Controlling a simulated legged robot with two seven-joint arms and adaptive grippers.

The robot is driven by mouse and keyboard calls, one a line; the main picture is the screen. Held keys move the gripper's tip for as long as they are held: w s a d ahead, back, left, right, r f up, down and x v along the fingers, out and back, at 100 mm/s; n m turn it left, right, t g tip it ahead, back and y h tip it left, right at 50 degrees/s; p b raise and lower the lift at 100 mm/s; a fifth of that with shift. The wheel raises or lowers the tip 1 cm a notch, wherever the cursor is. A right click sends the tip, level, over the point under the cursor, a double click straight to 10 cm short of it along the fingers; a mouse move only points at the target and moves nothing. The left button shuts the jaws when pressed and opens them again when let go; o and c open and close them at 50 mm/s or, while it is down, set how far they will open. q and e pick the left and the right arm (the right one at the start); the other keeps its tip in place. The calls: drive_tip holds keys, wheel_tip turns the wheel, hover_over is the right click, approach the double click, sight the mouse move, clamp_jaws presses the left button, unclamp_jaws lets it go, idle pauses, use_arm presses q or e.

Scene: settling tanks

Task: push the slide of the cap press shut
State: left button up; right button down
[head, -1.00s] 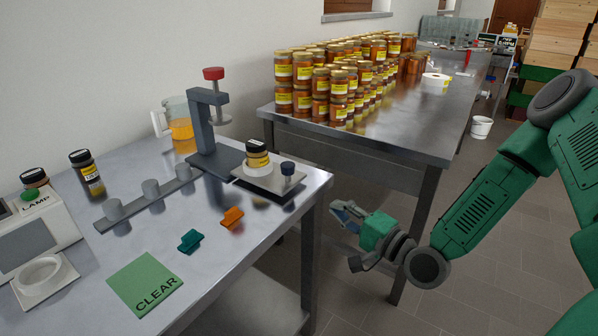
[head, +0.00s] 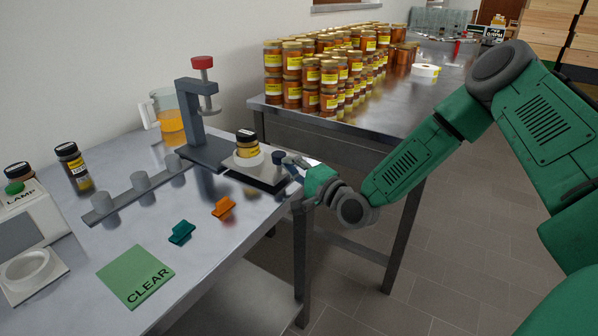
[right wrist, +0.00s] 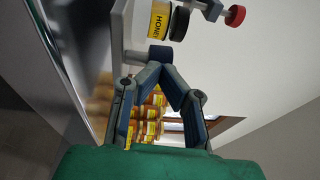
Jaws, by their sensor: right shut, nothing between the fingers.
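The cap press (head: 190,115) stands on the steel bench, with a grey upright, an arm and a red-topped spindle. Its pale slide (head: 262,174) sticks out to the right of the upright. A small honey jar with a dark lid (head: 247,142) stands in a white holder on the slide, to the right of the spindle. A dark blue knob (head: 279,157) stands at the slide's outer end. My right gripper (head: 290,164) is shut and empty at the knob's right side. In the right wrist view the fingertips (right wrist: 155,70) are close to the knob (right wrist: 158,55); contact is unclear. My left gripper is not in view.
An orange clip (head: 223,207), a teal clip (head: 182,232) and a green CLEAR mat (head: 136,276) lie in front. A lamp unit (head: 28,215), a dark jar (head: 73,165) and a jug (head: 168,112) stand left and behind. A second table (head: 415,100) holds many honey jars.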

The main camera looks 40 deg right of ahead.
sight(255, 151)
idle(0.3)
drive_tip(key=w+a+b, duration=0.1)
drive_tip(key=w, duration=0.1)
drive_tip(key=w+a+b, duration=0.1)
drive_tip(key=w+b, duration=0.1)
drive_tip(key=w, duration=0.1)
drive_tip(key=w+a+b, duration=0.1)
drive_tip(key=w, duration=0.2)
drive_tip(key=shift+w+a+f+b, duration=0.15)
drive_tip(key=shift+a+f+b, duration=0.05)
drive_tip(key=shift+b, duration=0.2)
drive_tip(key=shift+w+a+r, duration=0.1)
drive_tip(key=shift+w, duration=0.05)
drive_tip(key=shift+r, duration=0.15)
